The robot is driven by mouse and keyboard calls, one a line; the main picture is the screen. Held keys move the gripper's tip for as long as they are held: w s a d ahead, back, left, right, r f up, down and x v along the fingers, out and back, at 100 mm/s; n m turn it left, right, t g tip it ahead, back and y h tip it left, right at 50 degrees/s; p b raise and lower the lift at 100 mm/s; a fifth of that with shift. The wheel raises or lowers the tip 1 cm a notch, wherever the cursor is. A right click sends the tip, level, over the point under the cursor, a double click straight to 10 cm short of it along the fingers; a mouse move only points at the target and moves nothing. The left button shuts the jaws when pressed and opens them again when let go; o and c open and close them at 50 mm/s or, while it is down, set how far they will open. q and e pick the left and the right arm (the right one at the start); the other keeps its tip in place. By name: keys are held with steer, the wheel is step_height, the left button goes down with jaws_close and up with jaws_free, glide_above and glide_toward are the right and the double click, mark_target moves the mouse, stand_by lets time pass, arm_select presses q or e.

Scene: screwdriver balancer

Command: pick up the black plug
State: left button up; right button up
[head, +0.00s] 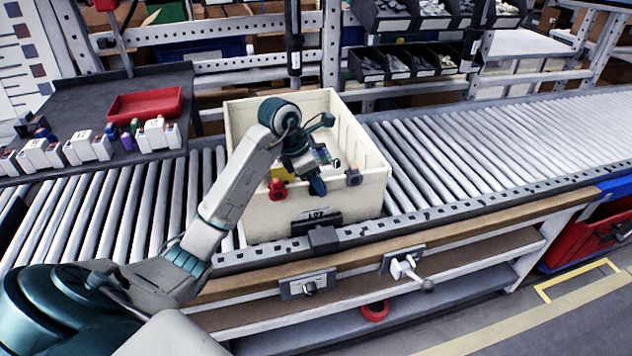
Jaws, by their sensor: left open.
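My left gripper (312,174) hangs over the front part of a cream bin (262,214) on the roller conveyor, its dark wrist bent downward. It is open. It hides part of the bin's inside, where small parts, one yellow and one greenish, partly show. I cannot clearly pick out a black plug. A small dark piece (353,178) and a red round piece (278,190) show at the bin's front rim, on either side of the gripper. A dark block (323,239) sits at the foot of the bin's front. My right gripper is not in view.
A dark side table (80,98) at left holds a red tray (146,104) and several white holders. Black part bins (405,62) stand on a rack behind. The rollers (500,140) right of the cream bin are clear. A metal rail runs along the conveyor's front.

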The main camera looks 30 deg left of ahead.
arm_select(q)
steer(key=shift+w+d+f, duration=0.1)
steer(key=shift+f, duration=0.25)
jaws_close()
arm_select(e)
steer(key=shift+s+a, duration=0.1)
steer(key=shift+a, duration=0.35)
arm_select(q)
steer(key=shift+r, duration=0.1)
